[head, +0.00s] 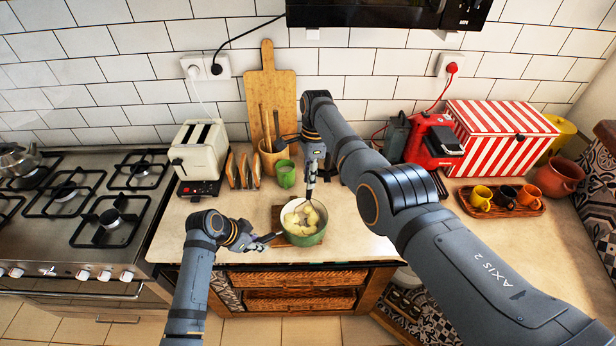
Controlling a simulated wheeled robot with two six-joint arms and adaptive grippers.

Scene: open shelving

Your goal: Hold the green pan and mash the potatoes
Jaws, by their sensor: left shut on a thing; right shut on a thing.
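The green pan (307,239) stands on a wooden board (277,222) near the front edge of the counter. Pale yellow potatoes (296,219) lie inside it. My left gripper (262,241) is at the pan's left side, shut on its handle. My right gripper (311,178) is above the pan, shut on a masher (308,200) that points down into the pan over the potatoes. The masher's lower end is small and I cannot tell how firmly it touches the potatoes.
A gas stove (90,205) is at left. A toaster (199,150), a green cup (285,174) and a utensil holder (270,158) stand behind the pan. A tray with cups (480,197) and a striped box (500,135) are at right.

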